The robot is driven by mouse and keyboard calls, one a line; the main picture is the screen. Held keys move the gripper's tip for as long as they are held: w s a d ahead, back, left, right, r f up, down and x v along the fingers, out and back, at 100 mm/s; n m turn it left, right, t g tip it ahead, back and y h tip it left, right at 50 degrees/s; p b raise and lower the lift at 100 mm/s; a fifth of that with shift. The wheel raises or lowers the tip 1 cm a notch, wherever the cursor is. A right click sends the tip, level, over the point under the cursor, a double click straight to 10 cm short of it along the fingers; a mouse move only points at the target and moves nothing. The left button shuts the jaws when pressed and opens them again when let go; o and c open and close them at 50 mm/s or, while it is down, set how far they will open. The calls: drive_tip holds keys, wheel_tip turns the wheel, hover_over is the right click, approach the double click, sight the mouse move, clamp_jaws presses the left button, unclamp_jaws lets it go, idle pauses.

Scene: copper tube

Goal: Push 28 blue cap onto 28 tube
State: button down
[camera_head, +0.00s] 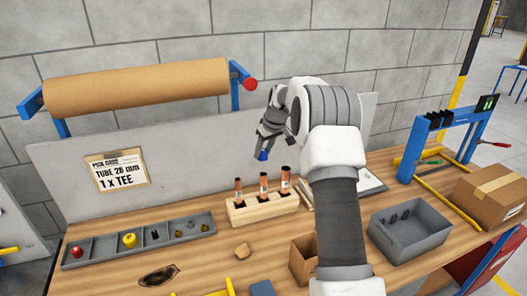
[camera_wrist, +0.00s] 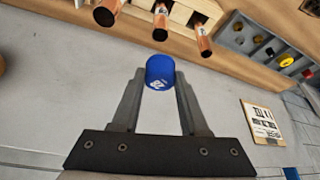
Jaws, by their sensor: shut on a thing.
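My gripper (camera_head: 266,144) is shut on a blue cap (camera_head: 262,155) and holds it in the air, above and behind the tube block. In the wrist view the cap (camera_wrist: 160,72) sits between the fingertips, with a white marking partly visible. Three copper tubes stand upright in a wooden block (camera_head: 240,214): left (camera_head: 239,190), middle (camera_head: 263,186) and right (camera_head: 285,182). The tubes also show at the top of the wrist view, the middle one (camera_wrist: 160,22) nearest the cap's line. The cap is apart from all of them. The tubes' size labels are too small to read.
A grey compartment tray (camera_head: 100,250) with red, yellow and other small parts lies at left. A grey bin (camera_head: 410,235), a cardboard box (camera_head: 490,195) and a blue-framed rack (camera_head: 478,130) stand at right. A panel with a pick card (camera_head: 120,171) rises behind the bench.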

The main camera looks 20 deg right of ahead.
sight(264, 174)
drive_tip(key=shift+d, duration=0.2)
idle(0.4)
drive_tip(key=shift+f+b, duration=2.15)
drive_tip(key=shift+f, duration=0.7)
drive_tip(key=shift+f+b, duration=1.6)
drive_tip(key=shift+f, duration=0.3)
drive_tip(key=shift+c, duration=1.7)
unclamp_jaws()
drive_tip(key=shift+r, duration=0.1)
drive_tip(key=b+v, duration=0.1)
drive_tip(key=v, duration=1.6)
drive_tip(key=shift+r, duration=0.2)
